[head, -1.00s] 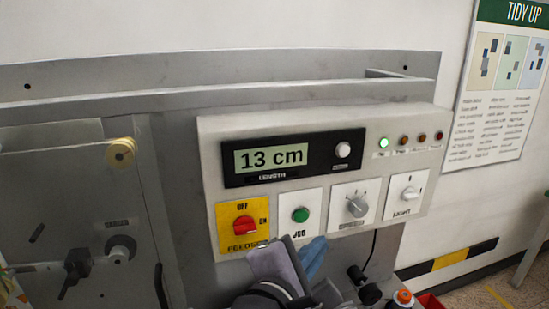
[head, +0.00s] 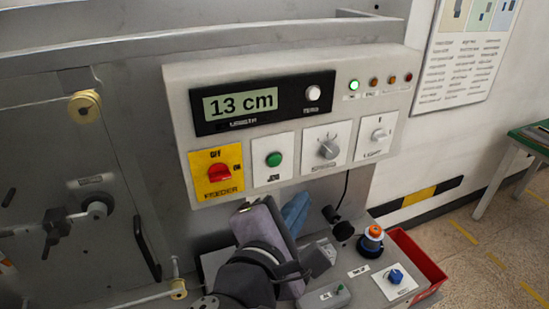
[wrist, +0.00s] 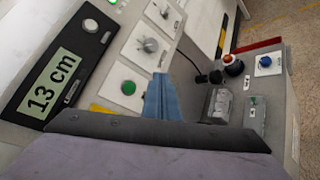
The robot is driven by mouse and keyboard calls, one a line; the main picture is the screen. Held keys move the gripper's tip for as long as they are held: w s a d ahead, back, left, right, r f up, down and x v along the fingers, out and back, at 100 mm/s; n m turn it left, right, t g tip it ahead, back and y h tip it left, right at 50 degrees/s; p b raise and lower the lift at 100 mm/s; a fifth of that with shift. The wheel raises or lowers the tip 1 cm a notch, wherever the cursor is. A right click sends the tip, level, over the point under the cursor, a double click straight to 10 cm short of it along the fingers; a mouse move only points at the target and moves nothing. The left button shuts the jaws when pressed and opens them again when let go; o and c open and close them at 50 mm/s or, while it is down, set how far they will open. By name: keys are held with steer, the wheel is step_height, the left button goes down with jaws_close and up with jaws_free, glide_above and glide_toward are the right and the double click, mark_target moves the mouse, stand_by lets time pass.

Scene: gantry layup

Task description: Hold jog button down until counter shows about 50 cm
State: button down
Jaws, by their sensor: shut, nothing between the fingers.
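The jog button (head: 274,159) is a round green button on a white plate, in the lower row of the control panel; it also shows in the wrist view (wrist: 128,88). The counter (head: 240,103) above it reads 13 cm, and the same reading shows in the wrist view (wrist: 52,85). My gripper (head: 300,203), with blue fingers, is shut and empty. It is below and to the right of the jog button in the head view. In the wrist view its fingers (wrist: 158,92) point up beside the button's plate, with no contact visible.
The red feeder knob (head: 220,172) is left of the jog button, and a grey speed knob (head: 328,148) and light switch (head: 379,135) are right. A white button (head: 312,93) sits beside the counter. An orange-topped knob (head: 374,232) and a red bin (head: 415,262) are lower right.

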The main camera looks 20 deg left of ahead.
mark_target(275, 160)
steer(key=w+a+p, duration=0.1)
steer(key=w+a, duration=0.5)
steer(key=shift+p, duration=0.35)
stand_by(0.4)
steer(key=shift+w+a, duration=0.2)
steer(key=shift+a, duration=0.05)
stand_by(1.8)
steer(key=shift+w+a, duration=0.2)
